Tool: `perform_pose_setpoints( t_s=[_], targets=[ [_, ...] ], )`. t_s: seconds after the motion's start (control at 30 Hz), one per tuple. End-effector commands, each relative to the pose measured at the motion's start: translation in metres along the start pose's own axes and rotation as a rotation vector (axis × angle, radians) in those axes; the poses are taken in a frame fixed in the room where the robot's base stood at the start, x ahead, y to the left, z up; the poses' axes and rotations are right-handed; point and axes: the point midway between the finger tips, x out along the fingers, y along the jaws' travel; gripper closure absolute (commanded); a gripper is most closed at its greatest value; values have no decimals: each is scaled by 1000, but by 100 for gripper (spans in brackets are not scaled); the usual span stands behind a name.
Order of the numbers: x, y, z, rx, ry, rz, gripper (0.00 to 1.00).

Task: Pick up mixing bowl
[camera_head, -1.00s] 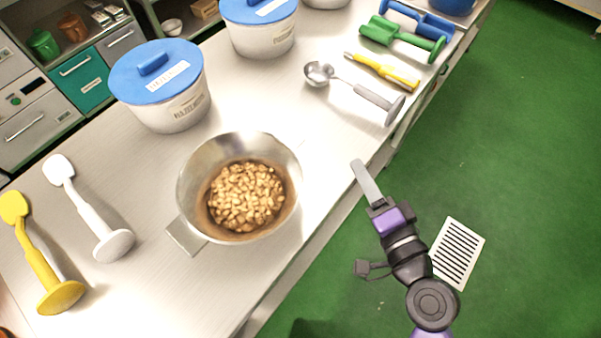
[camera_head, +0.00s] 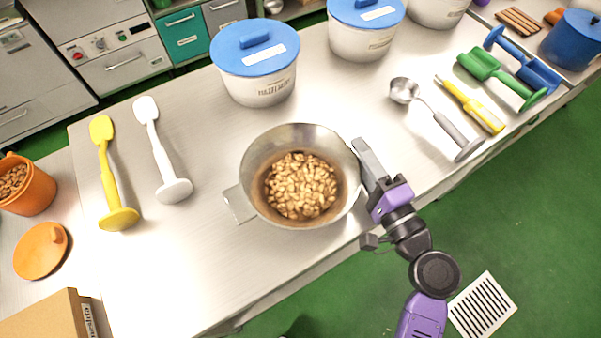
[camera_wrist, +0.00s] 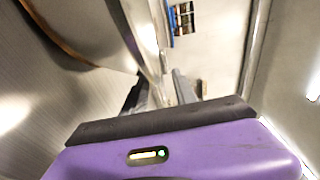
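The mixing bowl (camera_head: 262,148) is a steel bowl with a flat tab on its left side, upright on the steel counter. It holds light brown nuts (camera_head: 300,186). My gripper (camera_head: 366,160) is at the bowl's right rim, its fingers overlapping the rim in the head view. In the wrist view, the bowl's wall (camera_wrist: 110,30) fills the upper left, and its edge runs down towards the fingers (camera_wrist: 165,88). The fingers look apart there, with the edge near or between them. I cannot tell whether they press on it.
White tubs with blue lids (camera_head: 256,85) stand behind the bowl. Yellow (camera_head: 112,180) and white (camera_head: 160,150) spatulas lie left. A scoop (camera_head: 430,105), yellow tool (camera_head: 470,104) and green tool (camera_head: 500,78) lie right. The counter in front of the bowl is clear.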

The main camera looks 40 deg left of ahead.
Motion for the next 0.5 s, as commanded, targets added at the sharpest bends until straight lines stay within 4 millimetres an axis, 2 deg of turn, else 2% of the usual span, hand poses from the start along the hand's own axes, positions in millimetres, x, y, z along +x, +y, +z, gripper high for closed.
perform_pose_setpoints(
  t_s=[0.1,0.33,0.5],
  targets=[
    [7,0,1,0,-1,1,66],
    [8,1,0,0,0,1,68],
    [8,1,0,-1,1,1,100]
  ],
)
